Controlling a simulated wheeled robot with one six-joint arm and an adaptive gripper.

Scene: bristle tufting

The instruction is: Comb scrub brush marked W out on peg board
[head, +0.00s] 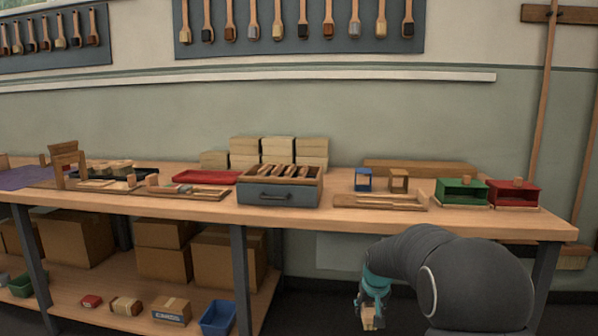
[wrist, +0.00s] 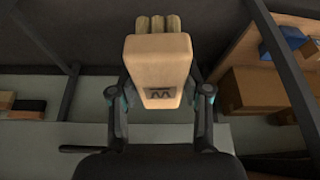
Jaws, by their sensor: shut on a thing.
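The scrub brush marked W (wrist: 158,58) has a pale wooden block with a dark W on its near end and tan bristle tufts at its far end in the wrist view. My gripper (wrist: 164,94) is shut on it, one finger at each side. In the head view the brush (head: 368,320) hangs below my gripper (head: 372,296), in front of the bench and lower than its top. I cannot tell for sure which fixture is the peg board; a low wooden board with raised strips (head: 380,201) lies on the bench at right of centre, and another (head: 190,192) lies further left.
The long bench (head: 340,222) carries a grey drawer box (head: 280,194) with wooden pieces, a red tray (head: 207,176), a green bin (head: 461,191) and a red bin (head: 514,193). Cartons (head: 228,260) and a blue bin (head: 218,318) sit on the lower shelf. Brushes hang on wall boards (head: 300,45).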

